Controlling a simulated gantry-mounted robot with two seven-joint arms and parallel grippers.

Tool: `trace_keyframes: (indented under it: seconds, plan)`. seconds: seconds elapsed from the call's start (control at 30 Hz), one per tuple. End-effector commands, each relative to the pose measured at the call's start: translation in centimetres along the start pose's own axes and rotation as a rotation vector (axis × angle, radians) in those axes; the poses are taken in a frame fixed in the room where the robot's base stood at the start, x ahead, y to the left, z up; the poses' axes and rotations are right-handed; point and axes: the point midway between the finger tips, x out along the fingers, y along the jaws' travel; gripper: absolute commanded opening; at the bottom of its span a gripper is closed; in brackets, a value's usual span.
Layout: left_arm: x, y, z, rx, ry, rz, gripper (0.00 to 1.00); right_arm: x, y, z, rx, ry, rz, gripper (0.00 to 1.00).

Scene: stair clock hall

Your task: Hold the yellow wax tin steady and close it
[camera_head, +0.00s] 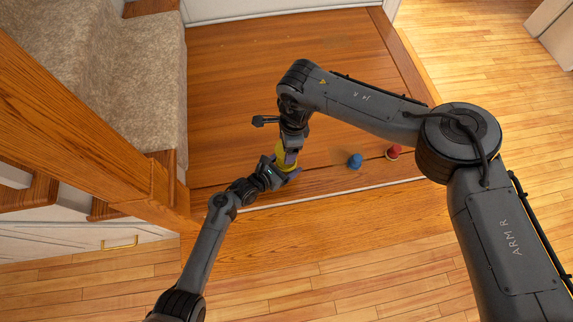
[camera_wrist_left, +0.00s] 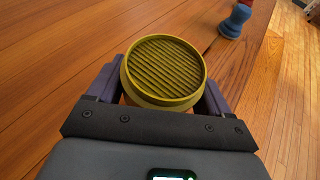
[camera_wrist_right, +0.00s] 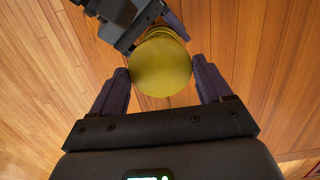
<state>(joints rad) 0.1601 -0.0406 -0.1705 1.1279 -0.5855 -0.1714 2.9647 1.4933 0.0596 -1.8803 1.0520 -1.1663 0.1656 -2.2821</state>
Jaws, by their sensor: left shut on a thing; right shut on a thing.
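The yellow tin (camera_wrist_left: 165,65) sits between the fingers of my left gripper (camera_wrist_left: 162,92) in the left wrist view, its round ridged face showing inside a raised rim. My left gripper is shut on its sides. In the right wrist view, a smooth round yellow lid (camera_wrist_right: 160,68) is between the fingers of my right gripper (camera_wrist_right: 162,86), which is shut on it. A yellow edge of the tin (camera_wrist_right: 163,33) shows behind the lid, at my left gripper. In the head view, both grippers meet at the yellow tin (camera_head: 281,156), mostly hidden by them. The gap between lid and tin cannot be judged.
A blue piece (camera_head: 355,161) and a red piece (camera_head: 393,152) stand right of the tin near the wooden platform's edge (camera_head: 330,183). A carpeted stair (camera_head: 130,75) and wooden rail (camera_head: 80,110) lie left. The platform behind the arms is clear.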

Motion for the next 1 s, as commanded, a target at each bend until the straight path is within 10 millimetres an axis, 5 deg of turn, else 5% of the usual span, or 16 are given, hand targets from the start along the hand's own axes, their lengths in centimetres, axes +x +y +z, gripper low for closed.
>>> trace_keyframes:
  seconds: [0.4,1.0]
  plan:
    - [0.0,0.0,0.0,0.0,0.001,0.0,0.25,4.5,0.0,-0.5,0.0,-0.001,0.001,0.49]
    - [0.0,0.0,0.0,0.0,0.001,0.0,0.25,4.9,0.0,-0.6,0.0,-0.002,-0.001,0.49]
